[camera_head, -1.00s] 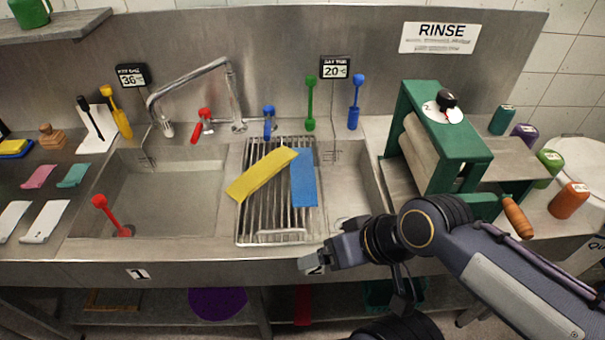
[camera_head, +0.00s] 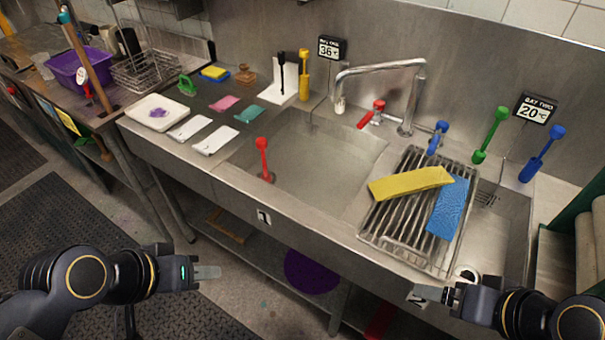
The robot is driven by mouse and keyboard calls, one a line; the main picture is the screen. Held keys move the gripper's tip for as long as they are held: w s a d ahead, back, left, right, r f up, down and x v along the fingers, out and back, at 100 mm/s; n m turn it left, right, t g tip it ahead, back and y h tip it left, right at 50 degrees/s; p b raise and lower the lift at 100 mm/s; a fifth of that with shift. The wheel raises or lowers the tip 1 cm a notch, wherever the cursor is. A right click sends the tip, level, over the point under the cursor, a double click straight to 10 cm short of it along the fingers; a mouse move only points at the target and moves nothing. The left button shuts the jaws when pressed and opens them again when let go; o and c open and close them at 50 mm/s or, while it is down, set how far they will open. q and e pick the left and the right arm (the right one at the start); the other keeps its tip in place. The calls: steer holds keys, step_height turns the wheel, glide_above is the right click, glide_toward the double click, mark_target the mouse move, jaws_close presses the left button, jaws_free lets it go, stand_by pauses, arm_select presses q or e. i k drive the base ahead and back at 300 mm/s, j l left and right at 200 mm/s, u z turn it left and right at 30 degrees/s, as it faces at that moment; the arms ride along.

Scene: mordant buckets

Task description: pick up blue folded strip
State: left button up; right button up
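The blue folded strip (camera_head: 447,210) lies on the metal drain rack (camera_head: 390,225) over the sink, at its right side. A yellow strip (camera_head: 408,183) lies across the rack and overlaps the blue strip's upper end. My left gripper (camera_head: 207,272) is at lower left, in front of the counter and far from the strip; its fingers look close together, but I cannot tell if they are shut. My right gripper (camera_head: 450,294) is at the sink's front edge, below the rack and apart from the strip. Its opening is unclear.
A faucet (camera_head: 380,75) stands behind the rack. A red-handled plunger (camera_head: 264,160) stands in the left basin (camera_head: 315,160). Blue (camera_head: 541,154) and green (camera_head: 490,135) tools stand at the back right. Pink and teal cloths and white cards lie on the left counter.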

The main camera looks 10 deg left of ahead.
mark_target(444, 221)
steer(key=i+j+z, duration=0.25)
steer(key=z, duration=0.15)
steer(key=i+j+z, duration=0.35)
